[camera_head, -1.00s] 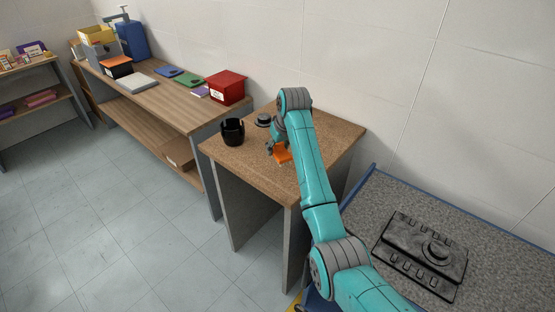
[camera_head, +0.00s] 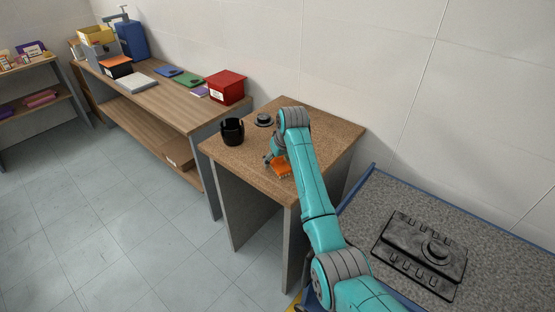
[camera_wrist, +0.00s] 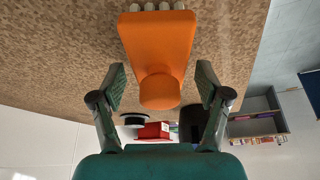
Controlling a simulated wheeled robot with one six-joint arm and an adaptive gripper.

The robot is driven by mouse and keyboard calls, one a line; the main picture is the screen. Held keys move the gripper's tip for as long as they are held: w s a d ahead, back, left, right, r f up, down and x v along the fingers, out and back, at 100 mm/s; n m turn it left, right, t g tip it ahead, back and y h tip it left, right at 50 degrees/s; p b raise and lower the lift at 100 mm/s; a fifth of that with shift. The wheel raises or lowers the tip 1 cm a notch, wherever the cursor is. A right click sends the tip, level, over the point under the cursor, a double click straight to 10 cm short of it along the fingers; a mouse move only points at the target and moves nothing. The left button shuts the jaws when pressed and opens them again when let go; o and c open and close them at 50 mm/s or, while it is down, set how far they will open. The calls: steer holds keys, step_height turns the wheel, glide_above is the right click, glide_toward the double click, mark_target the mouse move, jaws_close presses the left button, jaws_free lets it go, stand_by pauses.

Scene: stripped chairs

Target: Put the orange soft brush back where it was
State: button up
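The orange soft brush (camera_head: 281,170) is at the front part of the small brown table (camera_head: 240,158), beside my gripper. In the wrist view the brush (camera_wrist: 157,45) has a wide body with pale tufts at its far edge and a rounded end toward me. My gripper (camera_wrist: 160,86) is open, with one finger on each side of the rounded end and a visible gap to both. In the head view my gripper (camera_head: 272,160) is low over the table and partly hidden by my arm. I cannot tell if the brush lies fully flat.
A black cup-like holder (camera_head: 232,131) and a dark round object (camera_head: 264,120) stand on the small table. A longer table with a red box (camera_head: 226,87) is at the left. A grey-topped surface with a dark panel (camera_head: 424,252) is at the right. The wall is close behind.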

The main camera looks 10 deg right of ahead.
mark_target(284, 169)
steer(key=v, duration=1.2)
stand_by(0.3)
